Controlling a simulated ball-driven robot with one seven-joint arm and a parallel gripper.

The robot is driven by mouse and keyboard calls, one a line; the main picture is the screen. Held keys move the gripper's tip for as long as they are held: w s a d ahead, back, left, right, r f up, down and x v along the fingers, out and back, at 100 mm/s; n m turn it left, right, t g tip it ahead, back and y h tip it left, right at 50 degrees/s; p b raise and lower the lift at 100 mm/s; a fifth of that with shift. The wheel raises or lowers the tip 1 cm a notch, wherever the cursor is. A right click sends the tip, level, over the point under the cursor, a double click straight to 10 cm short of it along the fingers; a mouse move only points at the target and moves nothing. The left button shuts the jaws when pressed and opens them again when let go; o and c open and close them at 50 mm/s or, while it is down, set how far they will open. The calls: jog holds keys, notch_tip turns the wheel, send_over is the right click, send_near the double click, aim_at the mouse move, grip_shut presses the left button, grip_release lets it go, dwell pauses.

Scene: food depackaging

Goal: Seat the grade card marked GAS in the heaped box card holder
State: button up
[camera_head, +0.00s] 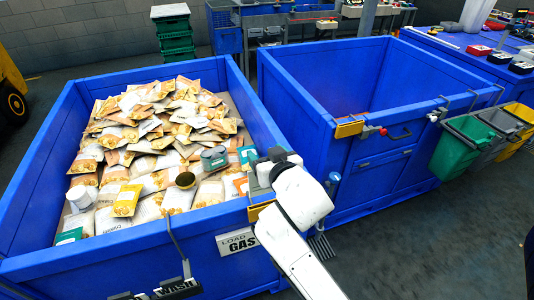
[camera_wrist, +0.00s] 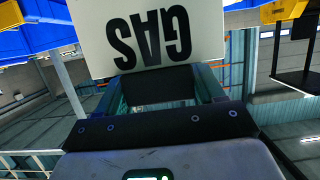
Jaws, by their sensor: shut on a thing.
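The white GAS card (camera_wrist: 160,32) fills the upper middle of the wrist view, its black letters upside down there. My gripper (camera_wrist: 155,78) is shut on the card's edge. In the head view, white lettering plates reading LOAD and GAS (camera_head: 243,244) show on the front wall of the heaped box (camera_head: 150,262), just left of my white arm. The card holder is there, but I cannot tell whether the card is inside it or in front of it. My fingertips are not clear in the head view. The box is full of orange and white food packets (camera_head: 150,140).
An empty blue box (camera_head: 395,150) stands to the right, with green, grey and yellow bins (camera_head: 460,145) hung on it. An orange bracket (camera_head: 258,211) sits on the heaped box's rim near my arm. A hook and a dark label (camera_head: 178,288) hang further left.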

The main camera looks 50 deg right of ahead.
jog(key=shift+f+b, duration=1.25)
jog(key=shift+f, duration=0.6)
jog(key=shift+f+b, duration=2.65)
jog(key=shift+f, duration=0.65)
jog(key=o, duration=1.5)
jog(key=shift+o, duration=0.2)
jog(key=b+v, duration=0.1)
jog(key=v, duration=0.9)
jog(key=shift+s+a+r, duration=0.2)
jog(key=shift+s, duration=0.1)
